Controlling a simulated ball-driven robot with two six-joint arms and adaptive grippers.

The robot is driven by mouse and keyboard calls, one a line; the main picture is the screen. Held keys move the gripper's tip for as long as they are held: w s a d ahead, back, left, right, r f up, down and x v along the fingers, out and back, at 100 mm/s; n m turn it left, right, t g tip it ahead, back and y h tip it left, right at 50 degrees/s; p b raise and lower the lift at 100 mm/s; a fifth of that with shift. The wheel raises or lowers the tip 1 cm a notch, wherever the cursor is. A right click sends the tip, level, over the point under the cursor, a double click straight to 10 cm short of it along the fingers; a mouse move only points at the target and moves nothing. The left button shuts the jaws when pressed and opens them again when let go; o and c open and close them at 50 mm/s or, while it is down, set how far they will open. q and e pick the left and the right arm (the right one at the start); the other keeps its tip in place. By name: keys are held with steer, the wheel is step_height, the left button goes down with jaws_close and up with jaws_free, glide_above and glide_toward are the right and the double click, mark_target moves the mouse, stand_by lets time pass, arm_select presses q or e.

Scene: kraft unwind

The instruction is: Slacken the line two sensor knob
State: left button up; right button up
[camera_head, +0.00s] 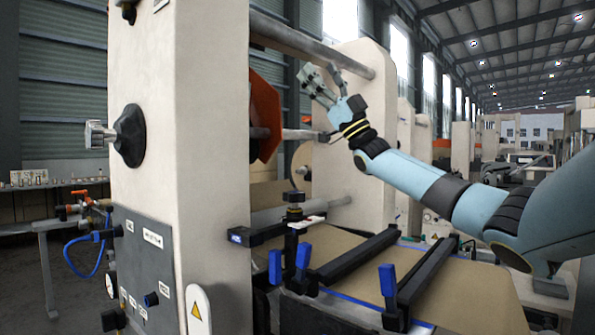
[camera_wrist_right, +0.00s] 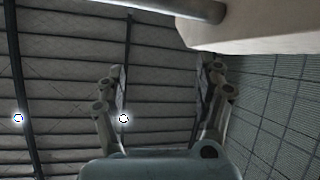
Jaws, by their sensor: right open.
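My right gripper (camera_head: 321,76) is raised beside the upper roller bar, above the web path. It is open and empty; in the right wrist view its two fingers (camera_wrist_right: 164,72) stand apart with only roof and wall behind. A small black knob (camera_head: 294,197) sits on a sensor bracket over the brown web, well below the gripper. Blue upright levers (camera_head: 303,255) stand near the front of the web, with another blue lever (camera_head: 387,280) to the right. I cannot read which of these belongs to line two. My left gripper is out of view.
A control plate (camera_head: 143,255) has gauges and a blue hose. Black bars (camera_head: 358,256) cross the brown web (camera_head: 460,285). The upper roller bar (camera_head: 312,45) is near the gripper.

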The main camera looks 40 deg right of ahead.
step_height(320, 180, down, 12)
steer(key=a+m+g+h+p, duration=0.2)
steer(key=m+g+h+p, duration=0.1)
steer(key=m+h+p, duration=0.55)
arm_select(q)
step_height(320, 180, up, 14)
steer(key=p, duration=0.4)
arm_select(e)
steer(key=m+g+h, duration=0.2)
steer(key=g, duration=0.4)
glide_toward(297, 204)
steer(key=w+b, duration=0.2)
steer(key=w, duration=0.1)
steer(key=w+b, duration=0.2)
steer(key=w, duration=0.1)
steer(key=w+a+b, duration=0.1)
steer(key=w+b, duration=0.1)
steer(key=w, duration=0.1)
steer(key=shift+a+f+b, duration=0.1)
steer(key=shift+b, duration=0.2)
steer(key=shift+w+b, duration=0.35)
steer(key=shift+b, duration=0.3)
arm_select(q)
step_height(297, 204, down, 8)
arm_select(e)
steer(key=shift+w+r, duration=0.2)
steer(key=shift+r, duration=0.15)
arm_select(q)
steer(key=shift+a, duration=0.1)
